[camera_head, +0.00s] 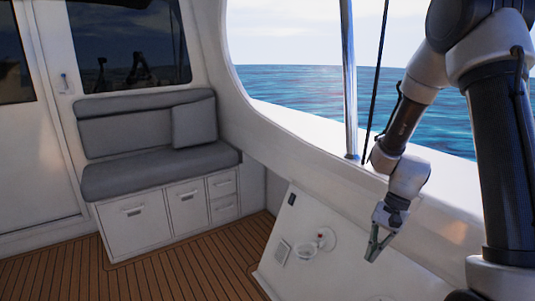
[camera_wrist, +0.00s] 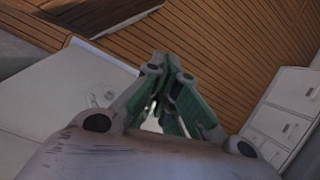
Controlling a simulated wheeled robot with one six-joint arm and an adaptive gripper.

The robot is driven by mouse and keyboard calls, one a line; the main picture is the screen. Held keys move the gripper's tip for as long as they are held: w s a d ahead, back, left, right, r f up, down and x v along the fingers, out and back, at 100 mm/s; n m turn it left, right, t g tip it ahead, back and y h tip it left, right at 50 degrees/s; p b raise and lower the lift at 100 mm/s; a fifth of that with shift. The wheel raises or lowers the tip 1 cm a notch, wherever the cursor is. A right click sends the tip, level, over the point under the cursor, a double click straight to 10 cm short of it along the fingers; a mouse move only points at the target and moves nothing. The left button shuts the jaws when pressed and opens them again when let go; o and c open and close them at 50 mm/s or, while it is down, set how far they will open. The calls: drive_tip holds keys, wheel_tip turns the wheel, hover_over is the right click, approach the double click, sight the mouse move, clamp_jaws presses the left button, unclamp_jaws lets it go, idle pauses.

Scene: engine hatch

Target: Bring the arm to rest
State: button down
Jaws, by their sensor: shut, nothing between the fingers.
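My arm stands at the right of the head view, bent with its end pointing down. My gripper (camera_head: 373,252) hangs near the white side wall, above the sloped white panel. Its green-lined fingers look closed together, with nothing seen between them. In the wrist view, my gripper (camera_wrist: 160,65) points toward the wooden deck, with its fingertips together and empty.
A sloped white panel (camera_head: 330,278) with a round fitting (camera_head: 325,238) and a clear ring-shaped holder (camera_head: 306,251) lies below and left of my gripper. A grey cushioned bench (camera_head: 150,175) stands over white drawers (camera_head: 185,204). The teak deck (camera_head: 190,262) is clear. A metal post (camera_head: 349,90) rises behind my arm.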

drive_tip(key=s+d+r+n+t+h, duration=0.1)
drive_tip(key=s+d+r+n+t, duration=0.1)
drive_tip(key=s+r, duration=0.3)
drive_tip(key=s+d+r+n+t+h, duration=0.1)
drive_tip(key=s+r, duration=0.4)
drive_tip(key=r, duration=0.7)
drive_tip(key=s+d+r+n+t+h, duration=0.1)
drive_tip(key=s+d+r+n+t, duration=0.2)
drive_tip(key=r, duration=0.5)
drive_tip(key=shift+s+d+r+n+t+h, duration=0.2)
drive_tip(key=shift+s+d+n+t+h, duration=0.15)
drive_tip(key=shift+s+d+n, duration=0.6)
drive_tip(key=shift+s+a, duration=0.1)
drive_tip(key=shift+s, duration=0.05)
